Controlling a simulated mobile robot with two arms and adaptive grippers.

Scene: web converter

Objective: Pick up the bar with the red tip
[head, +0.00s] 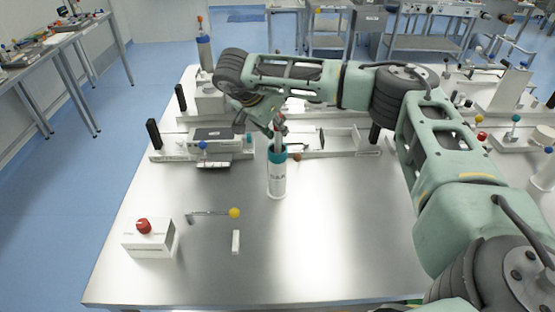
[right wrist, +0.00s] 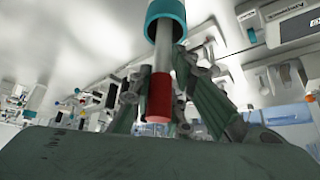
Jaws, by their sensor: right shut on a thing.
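The bar with the red tip (right wrist: 158,97) runs out of a white cylinder with a teal rim (head: 277,178). The cylinder stands upright on the metal table. In the right wrist view the teal rim (right wrist: 165,12) is at the top, with the pale bar reaching from it to the red end. My right gripper (head: 277,127) is above the cylinder's mouth, shut on the bar near its red end. Its fingers (right wrist: 165,100) show on both sides of the red part. The bar's lower end is hidden inside the cylinder. My left gripper is not in view.
A white box with a red button (head: 144,226), a thin rod with a yellow ball (head: 234,213) and a small white block (head: 236,241) are at the front left. Fixtures (head: 211,137) line the table behind the cylinder. The front middle of the table (head: 330,240) is clear.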

